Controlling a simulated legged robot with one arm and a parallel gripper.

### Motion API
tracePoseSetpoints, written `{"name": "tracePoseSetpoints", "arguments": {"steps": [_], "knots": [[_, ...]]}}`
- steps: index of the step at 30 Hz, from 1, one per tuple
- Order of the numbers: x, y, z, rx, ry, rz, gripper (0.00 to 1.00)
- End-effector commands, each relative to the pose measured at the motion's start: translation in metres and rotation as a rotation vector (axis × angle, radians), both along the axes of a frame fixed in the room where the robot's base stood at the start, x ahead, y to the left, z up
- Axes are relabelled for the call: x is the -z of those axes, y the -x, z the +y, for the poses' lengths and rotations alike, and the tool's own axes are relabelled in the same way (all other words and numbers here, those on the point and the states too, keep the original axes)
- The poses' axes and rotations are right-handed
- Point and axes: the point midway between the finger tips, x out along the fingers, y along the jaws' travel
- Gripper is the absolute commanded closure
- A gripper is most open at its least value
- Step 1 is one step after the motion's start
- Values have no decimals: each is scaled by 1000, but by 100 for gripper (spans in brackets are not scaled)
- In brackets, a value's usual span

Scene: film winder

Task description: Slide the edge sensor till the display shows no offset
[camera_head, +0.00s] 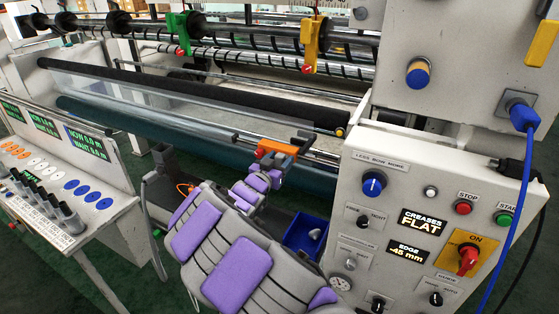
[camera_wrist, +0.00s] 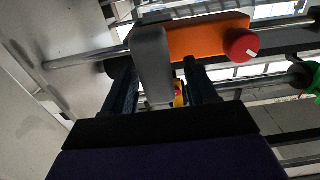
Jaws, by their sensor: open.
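The edge sensor is an orange block (camera_head: 278,148) with a red knob on a metal rail (camera_head: 235,133), left of the control panel. In the wrist view the orange block (camera_wrist: 205,38) fills the upper middle, with its red knob (camera_wrist: 241,46) at the right. A grey upright part (camera_wrist: 152,62) of it stands between the two dark fingers of my open gripper (camera_wrist: 160,82). I cannot tell whether the fingers touch it. In the head view my gripper (camera_head: 273,172) is just below the orange block. The edge display (camera_head: 408,251) reads "EDGE -45 mm".
The white control panel (camera_head: 370,160) with knobs and buttons stands close on the right. A second display (camera_head: 422,222) reads "CREASES FLAT". A black roller (camera_head: 200,90) and film lie behind the rail. A blue bin (camera_head: 302,238) is below, and a switch console (camera_head: 70,170) stands left.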

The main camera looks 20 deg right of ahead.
Motion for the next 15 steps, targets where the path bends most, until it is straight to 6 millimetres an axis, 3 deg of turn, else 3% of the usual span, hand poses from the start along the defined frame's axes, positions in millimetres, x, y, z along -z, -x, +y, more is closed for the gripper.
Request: {"name": "tracePoseSetpoints", "arguments": {"steps": [10,15], "knots": [[-1,-2,-2,0,0,-1,43],[-1,-2,-2,0,0,-1,58]]}}
